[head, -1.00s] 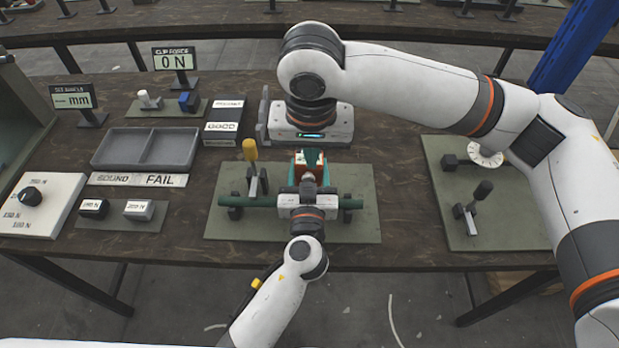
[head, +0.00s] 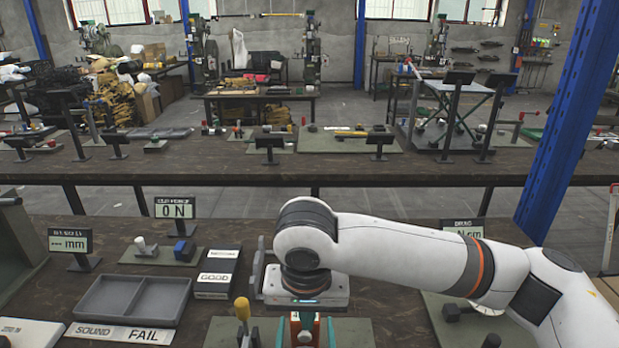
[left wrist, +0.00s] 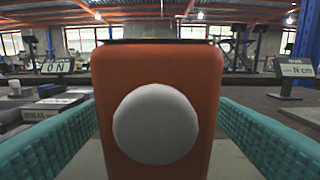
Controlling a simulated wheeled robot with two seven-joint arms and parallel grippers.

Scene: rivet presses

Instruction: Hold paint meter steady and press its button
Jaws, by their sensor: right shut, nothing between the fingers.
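The paint meter (left wrist: 160,70) is an orange upright block with a round white disc (left wrist: 155,124) on the face towards the left wrist camera. The teal fingers of my left gripper (left wrist: 158,140) flank it and meet its two sides. In the head view only a little orange of the meter shows at the bottom edge, and the left gripper is mostly cut off there.
A grey tray (head: 180,300) and a SOUND/FAIL label (head: 118,334) lie left. A 0 N display (head: 175,208) and a mm display (head: 71,240) stand behind. Another bench (head: 230,165) stands beyond.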

